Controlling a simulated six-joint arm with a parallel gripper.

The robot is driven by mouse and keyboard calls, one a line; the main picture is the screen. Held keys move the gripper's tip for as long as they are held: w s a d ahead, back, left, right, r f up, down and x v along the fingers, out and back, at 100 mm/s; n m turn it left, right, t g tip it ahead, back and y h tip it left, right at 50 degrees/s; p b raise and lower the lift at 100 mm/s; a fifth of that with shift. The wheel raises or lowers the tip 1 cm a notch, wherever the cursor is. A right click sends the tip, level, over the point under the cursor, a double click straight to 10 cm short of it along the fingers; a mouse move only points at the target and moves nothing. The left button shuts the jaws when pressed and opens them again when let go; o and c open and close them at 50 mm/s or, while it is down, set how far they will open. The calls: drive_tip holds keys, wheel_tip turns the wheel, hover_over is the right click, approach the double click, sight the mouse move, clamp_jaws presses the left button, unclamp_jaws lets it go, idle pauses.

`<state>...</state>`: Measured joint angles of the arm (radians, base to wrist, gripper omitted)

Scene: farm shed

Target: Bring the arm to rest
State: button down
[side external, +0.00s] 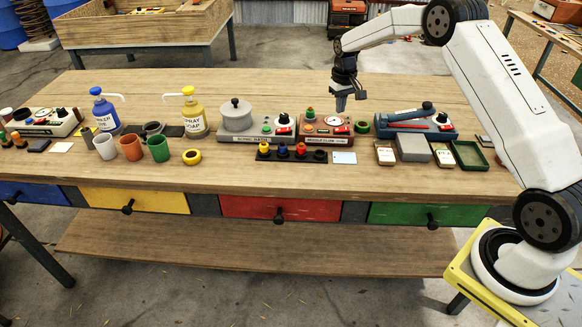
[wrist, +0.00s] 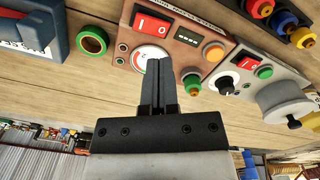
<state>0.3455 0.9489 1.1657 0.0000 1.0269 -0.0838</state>
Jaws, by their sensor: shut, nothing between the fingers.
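My gripper (side external: 341,101) hangs above the back middle of the wooden workbench (side external: 250,88), pointing down, over the brown device (side external: 340,137) with a dial. In the wrist view my gripper (wrist: 158,62) has its two dark fingers together with nothing between them. The fingers cover part of the white dial (wrist: 140,58) on the brown device, which also has a red switch, an orange button and a green knob. In the side view there is a gap between the fingertips and the device's top.
A grey device with a pot-like top (side external: 237,116) stands left of the brown one; a blue device (side external: 410,121) stands right. A green ring (side external: 361,127) lies between. Bottles (side external: 193,113), cups (side external: 131,147) and a rack of colored knobs (side external: 291,153) crowd the bench. Its front strip is clear.

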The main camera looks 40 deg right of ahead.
drive_tip(key=shift+r, duration=0.55)
drive_tip(key=shift+a, duration=0.1)
drive_tip(key=shift+s+a+r, duration=0.15)
drive_tip(key=shift+a, duration=0.1)
drive_tip(key=s+a+r+n+t, duration=0.15)
drive_tip(key=s+a+r, duration=0.25)
drive_tip(key=s+a, duration=1)
drive_tip(key=s, duration=0.4)
drive_tip(key=s+a+f+n+t, duration=0.1)
drive_tip(key=s+a, duration=0.4)
drive_tip(key=s, duration=0.3)
drive_tip(key=shift+s, duration=0.2)
